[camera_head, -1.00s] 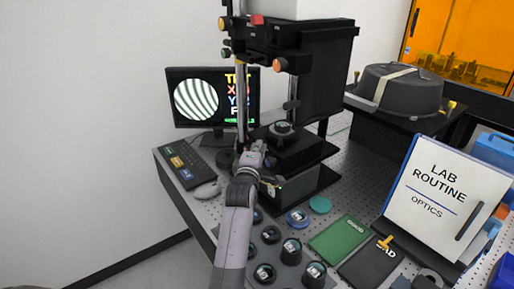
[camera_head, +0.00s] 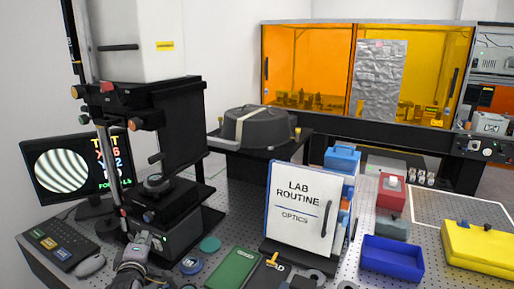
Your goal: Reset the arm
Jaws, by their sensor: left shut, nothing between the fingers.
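My left gripper (camera_head: 148,241) is at the lower left in the head view, with its grey arm coming up from the bottom edge. It is shut and empty. It is close beside the front left of the black base of the interferometer (camera_head: 172,92); I cannot tell whether it touches. The interferometer's stage (camera_head: 158,183) carries a small round dark part, above and behind the gripper. The monitor (camera_head: 66,171) at the left shows curved fringes and coloured text. My right gripper is not in view.
A keyboard (camera_head: 58,245) and mouse (camera_head: 90,265) lie left of the gripper. A green book (camera_head: 232,268), a teal disc (camera_head: 210,244) and the Lab Routine board (camera_head: 296,208) stand or lie to the right. A blue tray (camera_head: 392,258) and yellow case (camera_head: 480,249) are farther right.

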